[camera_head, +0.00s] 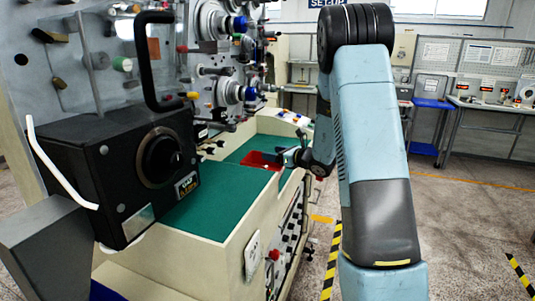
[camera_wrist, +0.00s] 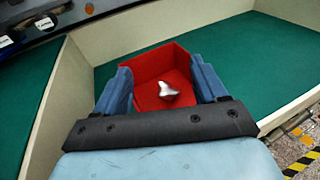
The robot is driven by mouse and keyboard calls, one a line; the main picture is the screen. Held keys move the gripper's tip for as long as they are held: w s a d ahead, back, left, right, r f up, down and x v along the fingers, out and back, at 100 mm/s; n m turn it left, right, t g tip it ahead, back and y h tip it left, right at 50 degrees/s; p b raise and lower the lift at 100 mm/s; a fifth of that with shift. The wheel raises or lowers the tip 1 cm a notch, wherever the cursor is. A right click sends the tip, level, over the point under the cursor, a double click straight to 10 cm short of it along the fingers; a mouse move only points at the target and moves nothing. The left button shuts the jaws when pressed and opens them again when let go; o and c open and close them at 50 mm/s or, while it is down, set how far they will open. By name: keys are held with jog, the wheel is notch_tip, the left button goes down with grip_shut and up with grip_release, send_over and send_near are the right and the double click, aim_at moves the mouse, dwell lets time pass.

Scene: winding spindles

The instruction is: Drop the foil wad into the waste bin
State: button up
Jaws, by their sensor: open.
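The foil wad (camera_wrist: 168,88) is a small, crumpled silvery-white piece. In the wrist view it shows within the walls of a red open-topped bin (camera_wrist: 151,66), with a dark patch just below it. I cannot tell whether it touches the bin's floor. In the head view the red bin (camera_head: 253,158) sits on the green surface. My gripper (camera_wrist: 163,78) is open, its two blue fingers apart on either side of the wad in the picture, with nothing between them gripped. In the head view my gripper (camera_head: 290,157) is at the bin's right side, small and partly dark.
The green work surface (camera_head: 212,202) has a cream side wall (camera_head: 229,252) along its right. A black box with a dial (camera_head: 143,168) and a panel of spindles (camera_head: 230,90) stand at the left and back. The green surface in front of the bin is clear.

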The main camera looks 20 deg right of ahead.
jog(key=v, duration=0.9)
jog(key=shift+s, duration=0.1)
dwell(0.3)
jog(key=s+a+r+n+g+y, duration=0.1)
jog(key=s+a+n, duration=0.1)
jog(key=s+a+r+n+g, duration=0.1)
jog(key=s+a+r+n, duration=0.1)
jog(key=a, duration=0.1)
jog(key=s+a+r+n+g+y, duration=0.1)
jog(key=s+a+r+n+g, duration=0.1)
jog(key=a, duration=0.1)
jog(key=shift+s+a+r+n+y, duration=0.1)
jog(key=shift+s+r+n+y, duration=0.15)
jog(key=shift+s+n+y, duration=0.05)
jog(key=s+a+r+n+g+h, duration=0.1)
jog(key=s+a+r+n+g, duration=0.1)
jog(key=s+a+n+g, duration=0.3)
jog(key=s+a+r+n, duration=0.1)
jog(key=s+r+n, duration=0.15)
jog(key=s, duration=0.45)
jog(key=s+d+r+n+h, duration=0.1)
jog(key=s+d+n+h, duration=0.1)
jog(key=s+n+h, duration=0.3)
jog(key=s+d+r+n+t+h, duration=0.1)
jog(key=s+n+h, duration=0.4)
jog(key=s+n, duration=0.5)
jog(key=shift+s+d+r+h, duration=0.3)
jog(key=shift+s+d+r, duration=0.3)
jog(key=shift+s+d, duration=0.9)
